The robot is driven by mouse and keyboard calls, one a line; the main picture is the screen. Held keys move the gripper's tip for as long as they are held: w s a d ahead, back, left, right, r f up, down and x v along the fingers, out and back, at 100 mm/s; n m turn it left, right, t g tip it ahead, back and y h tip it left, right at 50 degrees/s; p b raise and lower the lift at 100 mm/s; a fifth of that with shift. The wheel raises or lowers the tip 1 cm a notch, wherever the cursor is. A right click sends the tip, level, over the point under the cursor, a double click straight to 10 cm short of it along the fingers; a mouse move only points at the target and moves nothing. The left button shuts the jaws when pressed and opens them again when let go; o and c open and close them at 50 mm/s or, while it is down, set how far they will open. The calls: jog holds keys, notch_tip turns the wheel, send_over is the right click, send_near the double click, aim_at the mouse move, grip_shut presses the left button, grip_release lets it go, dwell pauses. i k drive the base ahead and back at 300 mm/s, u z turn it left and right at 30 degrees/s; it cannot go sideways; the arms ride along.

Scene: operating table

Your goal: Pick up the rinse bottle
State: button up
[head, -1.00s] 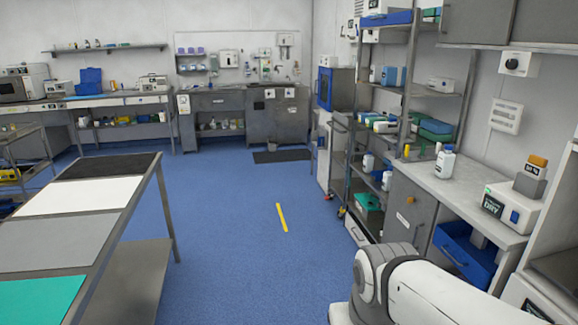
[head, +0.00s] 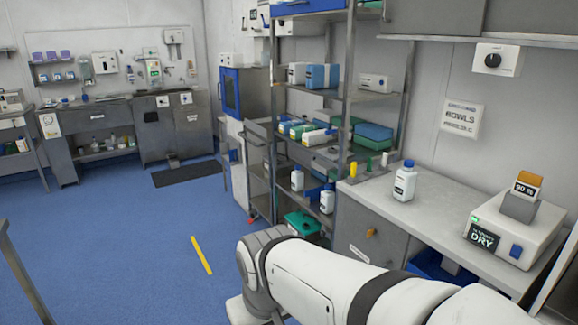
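A white bottle with a blue cap (head: 404,181), which looks like the rinse bottle, stands upright on the light counter (head: 437,212) at the right of the head view. Two similar white bottles with blue caps stand on a lower shelf to its left, one (head: 297,178) behind the other (head: 327,199). My white arm crosses the bottom of the view, in front of and below the counter. My gripper is outside the picture.
A white device reading DRY (head: 514,232) sits on the counter right of the bottle. Small yellow and green items (head: 368,165) stand left of it. A metal shelf rack (head: 346,95) rises behind. Blue floor (head: 120,250) is clear at left.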

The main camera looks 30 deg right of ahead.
aim_at(406, 178)
jog(key=i, duration=2.25)
jog(key=z, duration=3.45)
jog(key=i, duration=1)
jog(key=u, duration=0.1)
